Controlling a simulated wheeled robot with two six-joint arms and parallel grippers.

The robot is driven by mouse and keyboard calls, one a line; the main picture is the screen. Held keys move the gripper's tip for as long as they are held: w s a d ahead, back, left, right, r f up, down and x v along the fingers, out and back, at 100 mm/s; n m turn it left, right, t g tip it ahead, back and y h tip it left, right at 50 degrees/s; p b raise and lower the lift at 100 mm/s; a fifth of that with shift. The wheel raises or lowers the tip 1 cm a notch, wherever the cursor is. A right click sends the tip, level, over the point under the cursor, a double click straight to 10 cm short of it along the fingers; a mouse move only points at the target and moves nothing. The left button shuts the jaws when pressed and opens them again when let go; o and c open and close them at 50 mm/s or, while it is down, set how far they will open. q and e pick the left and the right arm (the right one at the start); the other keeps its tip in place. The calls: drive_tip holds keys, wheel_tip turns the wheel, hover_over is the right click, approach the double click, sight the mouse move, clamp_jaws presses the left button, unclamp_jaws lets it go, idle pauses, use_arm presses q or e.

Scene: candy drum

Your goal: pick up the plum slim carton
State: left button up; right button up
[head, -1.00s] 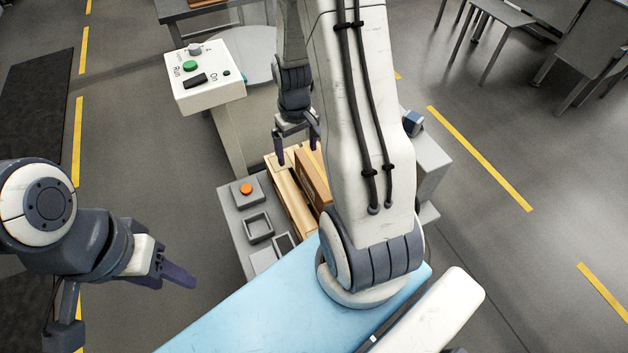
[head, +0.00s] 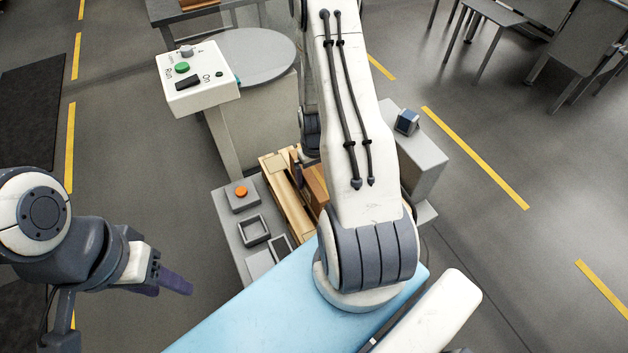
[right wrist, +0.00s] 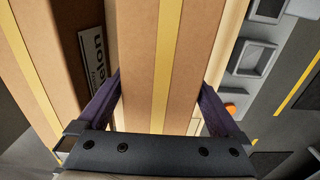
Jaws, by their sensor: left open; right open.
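A tan-brown carton (right wrist: 140,60) with a yellow tape strip lies in the right wrist view, its near end between the fingers of my right gripper (right wrist: 160,105). That gripper is open, one finger on each side; I cannot tell whether they touch. No label shows on this carton, so I cannot confirm it is the plum one. In the head view my right gripper is mostly hidden by my own arm; a dark finger (head: 295,160) shows at the wooden crate (head: 270,176). My left gripper (head: 176,284) is open and empty at the left, away from the crate.
Left of the carton in the wrist view is a darker gap with a partly hidden white label (right wrist: 93,60). An orange button (head: 241,191) and square grey trays (head: 253,230) sit beside the crate. A control box (head: 198,80) stands behind.

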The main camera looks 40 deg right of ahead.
drive_tip(key=shift+f, duration=0.5)
drive_tip(key=shift+c, duration=0.3)
drive_tip(key=shift+r, duration=0.1)
drive_tip(key=c, duration=1.5)
